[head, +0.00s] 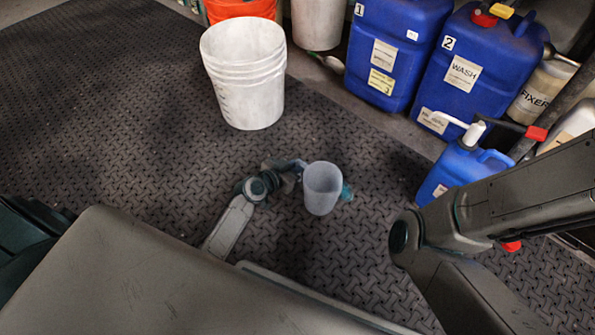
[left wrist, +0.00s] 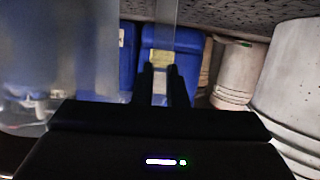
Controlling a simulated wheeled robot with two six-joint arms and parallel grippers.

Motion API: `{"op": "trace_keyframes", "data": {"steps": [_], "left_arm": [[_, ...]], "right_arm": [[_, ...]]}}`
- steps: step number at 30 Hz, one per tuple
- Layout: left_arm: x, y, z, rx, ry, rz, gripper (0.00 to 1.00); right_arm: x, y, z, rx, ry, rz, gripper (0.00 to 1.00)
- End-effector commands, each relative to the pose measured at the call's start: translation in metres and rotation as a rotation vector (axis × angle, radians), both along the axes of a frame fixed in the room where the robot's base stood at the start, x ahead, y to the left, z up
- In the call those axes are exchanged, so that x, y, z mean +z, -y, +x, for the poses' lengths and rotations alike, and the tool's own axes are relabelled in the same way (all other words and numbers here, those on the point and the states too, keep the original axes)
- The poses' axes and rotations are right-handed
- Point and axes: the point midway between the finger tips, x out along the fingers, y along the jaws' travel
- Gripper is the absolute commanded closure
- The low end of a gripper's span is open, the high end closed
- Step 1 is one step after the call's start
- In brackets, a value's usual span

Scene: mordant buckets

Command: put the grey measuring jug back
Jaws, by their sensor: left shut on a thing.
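The grey measuring jug (head: 322,190) is upright with its open top facing up, in the middle of the head view over the dark mat. My left gripper (head: 297,168) is shut on it at its upper left side, partly hidden in the head view. In the left wrist view the jug (left wrist: 60,65) is a blurred grey wall at the left. A pale upright strip, which looks like its handle, shows between the fingertips of the left gripper (left wrist: 162,80). How high the jug is above the mat is hard to tell. My right gripper is out of view.
A white bucket (head: 246,85) stands on the mat behind the jug. Blue canisters (head: 395,50) and a fixer container (head: 543,88) line the back right. A smaller blue jug (head: 460,165) stands beside my right arm. The mat (head: 110,110) is clear at left.

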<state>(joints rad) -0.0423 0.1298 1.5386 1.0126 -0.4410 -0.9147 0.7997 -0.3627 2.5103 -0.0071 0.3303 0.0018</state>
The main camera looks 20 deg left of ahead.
Motion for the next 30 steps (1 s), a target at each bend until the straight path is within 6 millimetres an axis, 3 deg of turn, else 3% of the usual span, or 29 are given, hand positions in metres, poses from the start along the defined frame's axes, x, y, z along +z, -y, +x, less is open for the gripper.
{"op": "trace_keyframes", "data": {"steps": [1,3,16,17,19,30], "left_arm": [[-0.013,0.0,0.0,0.001,0.0,-0.002,1.0],[-0.02,0.0,0.0,0.001,0.0,-0.002,1.0],[-0.024,0.0,0.0,0.0,0.002,-0.002,1.0],[-0.023,0.0,0.0,0.0,0.001,-0.001,0.82],[-0.023,0.0,0.0,0.0,0.001,-0.001,0.68],[-0.019,0.0,0.0,0.0,0.001,-0.001,0.66]], "right_arm": [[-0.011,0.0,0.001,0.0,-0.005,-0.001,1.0],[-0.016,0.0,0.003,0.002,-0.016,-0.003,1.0],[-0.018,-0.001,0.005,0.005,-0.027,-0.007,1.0],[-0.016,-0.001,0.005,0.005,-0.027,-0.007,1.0],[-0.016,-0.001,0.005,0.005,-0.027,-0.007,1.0],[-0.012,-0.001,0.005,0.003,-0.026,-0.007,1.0]]}}
